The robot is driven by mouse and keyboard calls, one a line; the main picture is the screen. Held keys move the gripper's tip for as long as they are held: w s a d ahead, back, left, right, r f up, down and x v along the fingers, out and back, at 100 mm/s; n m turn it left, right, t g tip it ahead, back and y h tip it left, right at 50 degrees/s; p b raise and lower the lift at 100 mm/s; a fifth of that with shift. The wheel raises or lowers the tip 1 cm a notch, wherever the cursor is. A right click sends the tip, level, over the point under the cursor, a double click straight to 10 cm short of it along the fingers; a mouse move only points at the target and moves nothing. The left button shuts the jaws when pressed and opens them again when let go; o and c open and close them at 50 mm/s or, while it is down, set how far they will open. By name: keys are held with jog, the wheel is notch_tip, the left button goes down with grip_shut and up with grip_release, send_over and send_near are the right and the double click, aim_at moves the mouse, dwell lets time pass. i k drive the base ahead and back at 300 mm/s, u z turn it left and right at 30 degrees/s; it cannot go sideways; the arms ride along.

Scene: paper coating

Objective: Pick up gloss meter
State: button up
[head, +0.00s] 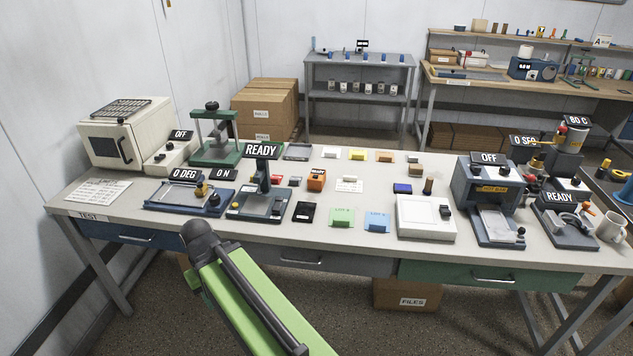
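Several small devices stand on the long lab table (330,222) in the head view, and none carries a readable gloss meter name. A small orange box (316,180) with a dark marking sits mid-table and could be the gloss meter; I cannot tell for sure. A flat black item (304,212) lies in front of it, close to the table's front edge. My gripper is not in view.
A stand labelled READY (262,190) is left of the orange box. Green (342,217) and blue (377,221) cards lie to its right, with a white device (425,218) beyond. A grey machine labelled OFF (489,190) stands farther right. Bare tabletop separates many items.

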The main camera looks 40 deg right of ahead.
aim_at(314, 184)
jog(key=i, duration=0.95)
